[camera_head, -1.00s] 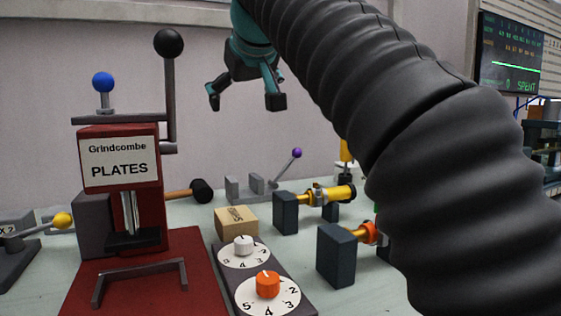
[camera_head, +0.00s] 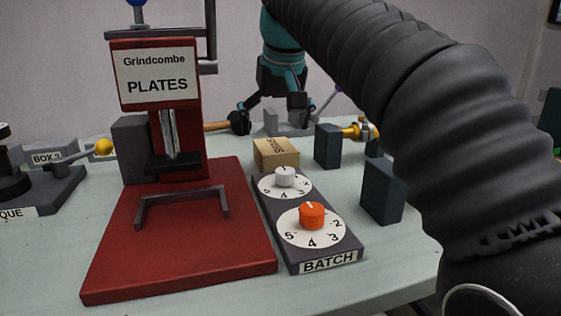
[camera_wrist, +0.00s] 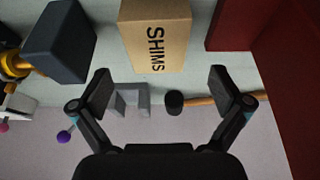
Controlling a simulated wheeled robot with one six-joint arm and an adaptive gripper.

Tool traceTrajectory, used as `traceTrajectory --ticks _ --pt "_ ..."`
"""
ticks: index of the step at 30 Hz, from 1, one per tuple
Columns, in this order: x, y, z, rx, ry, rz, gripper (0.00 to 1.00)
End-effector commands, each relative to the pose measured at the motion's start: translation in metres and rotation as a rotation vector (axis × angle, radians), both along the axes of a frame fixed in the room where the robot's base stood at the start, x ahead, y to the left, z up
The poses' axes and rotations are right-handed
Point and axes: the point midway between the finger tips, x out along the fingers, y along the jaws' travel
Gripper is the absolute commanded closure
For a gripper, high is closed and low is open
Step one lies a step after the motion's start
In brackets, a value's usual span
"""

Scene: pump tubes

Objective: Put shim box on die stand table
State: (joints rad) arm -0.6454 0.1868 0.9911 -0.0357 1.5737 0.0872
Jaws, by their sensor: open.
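The shim box (camera_head: 276,153) is a small tan box marked SHIMS, on the pale green table behind the batch dial panel. In the wrist view the box (camera_wrist: 155,38) shows at the top middle, beyond the fingertips and between their lines. My gripper (camera_head: 270,114) is open and empty, above and behind the box, with its fingers pointing down. In the wrist view my gripper (camera_wrist: 160,92) has its two fingers wide apart. The box stands apart from the fingers. I cannot tell which surface is the die stand table.
The red plates press (camera_head: 180,210) stands left of the box. The batch dial panel (camera_head: 308,225) lies in front of it. Dark blocks (camera_head: 383,190) with yellow fittings stand at right. A hammer (camera_head: 237,122) and a grey lever fixture (camera_wrist: 130,100) lie behind. Bare table shows at front right.

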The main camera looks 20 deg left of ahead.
Motion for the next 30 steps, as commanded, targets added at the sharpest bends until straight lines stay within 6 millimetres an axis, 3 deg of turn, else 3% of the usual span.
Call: traceTrajectory --ticks 7,16,23,25,30 --pt "0.003 0.0 -0.013 0.0 0.0 0.0 0.0" --pt "0.014 0.003 -0.051 -0.001 0.001 -0.001 0.0" --pt "0.016 0.004 -0.053 0.001 -0.002 -0.001 0.0" --pt "0.016 0.004 -0.053 0.001 -0.002 -0.001 0.1" --pt "0.016 0.004 -0.053 0.0 -0.001 -0.001 0.53"
